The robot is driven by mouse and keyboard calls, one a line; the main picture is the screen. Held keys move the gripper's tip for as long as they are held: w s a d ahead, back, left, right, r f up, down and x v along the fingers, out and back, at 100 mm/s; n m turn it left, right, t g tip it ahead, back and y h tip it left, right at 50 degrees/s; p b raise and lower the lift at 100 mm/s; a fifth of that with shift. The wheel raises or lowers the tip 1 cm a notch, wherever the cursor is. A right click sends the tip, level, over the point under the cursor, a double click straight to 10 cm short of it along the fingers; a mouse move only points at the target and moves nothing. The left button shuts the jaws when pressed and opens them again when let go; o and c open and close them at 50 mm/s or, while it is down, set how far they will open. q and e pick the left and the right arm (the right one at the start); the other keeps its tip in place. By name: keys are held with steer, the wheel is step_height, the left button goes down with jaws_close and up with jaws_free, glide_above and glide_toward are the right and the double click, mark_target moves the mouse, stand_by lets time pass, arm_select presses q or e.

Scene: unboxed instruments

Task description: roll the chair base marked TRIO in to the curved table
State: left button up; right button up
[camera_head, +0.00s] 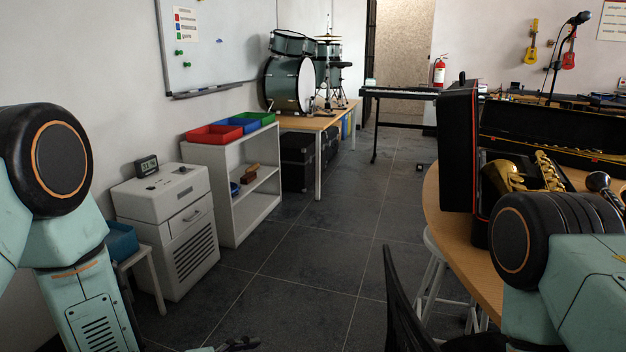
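The curved table (452,240) is on the right, with a rounded wooden edge facing the aisle. A black chair (402,305) shows at the bottom, just left of the table edge; its back is seen almost edge-on. Its base is below the picture, and no TRIO mark is visible. A dark jointed piece at the bottom edge looks like the tip of my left gripper (238,344), low over the floor and left of the chair; its opening cannot be made out. My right arm crosses in front of the table, and its gripper is out of view.
White stool legs (430,285) stand under the table edge. Open instrument cases (458,150) and a saxophone (503,178) lie on the table. A white cabinet (170,230) and shelf (235,180) line the left wall. The tiled aisle (320,250) between is clear.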

arm_select(q)
steer(key=s+a+f+n+g+y, duration=0.2)
steer(key=s+a+f+n+y, duration=0.1)
steer(key=s, duration=0.6)
steer(key=s+a+f+n+g+y+p, duration=0.1)
steer(key=s+a+f+n+g+y, duration=0.2)
steer(key=s, duration=0.7)
steer(key=s+a+f+n+g+y+p, duration=0.1)
steer(key=s+a+f+n+g+y, duration=0.2)
steer(key=s+a+f+n, duration=0.3)
steer(key=s+n, duration=0.3)
steer(key=s, duration=0.1)
steer(key=shift+a, duration=0.2)
